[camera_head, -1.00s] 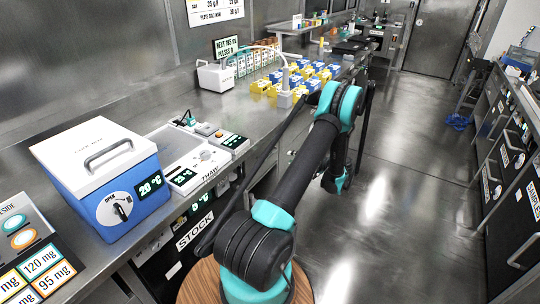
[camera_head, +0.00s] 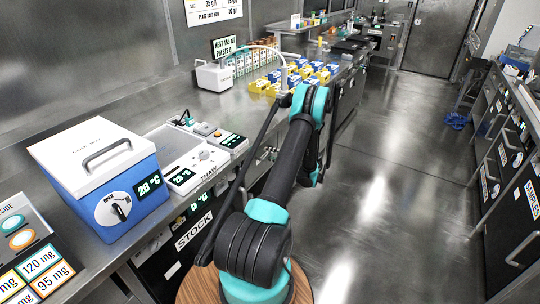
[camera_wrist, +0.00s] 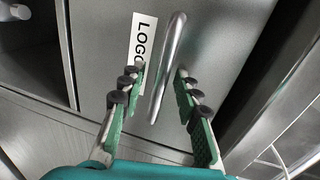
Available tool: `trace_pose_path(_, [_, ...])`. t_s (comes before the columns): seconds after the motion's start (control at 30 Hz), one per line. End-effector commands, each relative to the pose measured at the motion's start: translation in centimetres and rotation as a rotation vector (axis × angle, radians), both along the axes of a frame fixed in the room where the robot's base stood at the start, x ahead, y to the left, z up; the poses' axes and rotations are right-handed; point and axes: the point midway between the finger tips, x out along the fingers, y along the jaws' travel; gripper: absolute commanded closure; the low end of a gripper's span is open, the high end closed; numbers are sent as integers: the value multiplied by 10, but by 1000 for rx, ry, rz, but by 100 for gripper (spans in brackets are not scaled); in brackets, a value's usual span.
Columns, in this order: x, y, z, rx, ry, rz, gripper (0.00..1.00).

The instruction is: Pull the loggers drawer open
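The loggers drawer front (camera_wrist: 215,40) is a grey metal panel with a white label (camera_wrist: 142,40) whose visible letters read "LOGG", partly covered by a finger. Its bar handle (camera_wrist: 172,55) runs upright in the wrist view, between the two fingers. My gripper (camera_wrist: 158,75) is open, with its green-padded fingers on either side of the handle and a gap visible to each side. In the head view my arm reaches along the left bench, and the gripper and the loggers drawer are hidden there. I see no gap that shows the drawer pulled out.
In the head view a blue box (camera_head: 100,180) with a white lid stands on the left bench (camera_head: 70,125), and yellow and blue boxes (camera_head: 310,72) stand farther along. A STOCK drawer (camera_head: 195,230) lies below. The aisle floor (camera_head: 400,200) is clear to the right.

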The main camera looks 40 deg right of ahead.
Motion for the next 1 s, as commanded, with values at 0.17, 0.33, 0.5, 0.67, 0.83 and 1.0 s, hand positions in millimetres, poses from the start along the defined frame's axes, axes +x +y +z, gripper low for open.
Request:
trace_pose_path(0.17, [0, 0, 0, 0, 0, 0, 73])
trace_pose_path(0.33, [0, 0, 0, 0, 0, 0, 94])
trace_pose_path(0.5, [0, 0, 0, 0, 0, 0, 100])
trace_pose_path(0.67, [-1, 0, 0, 0, 0, -1, 100])
trace_pose_path(0.83, [0, -1, 0, 0, 0, -1, 100])
trace_pose_path(1.0, [0, -11, 0, -1, 1, -2, 100])
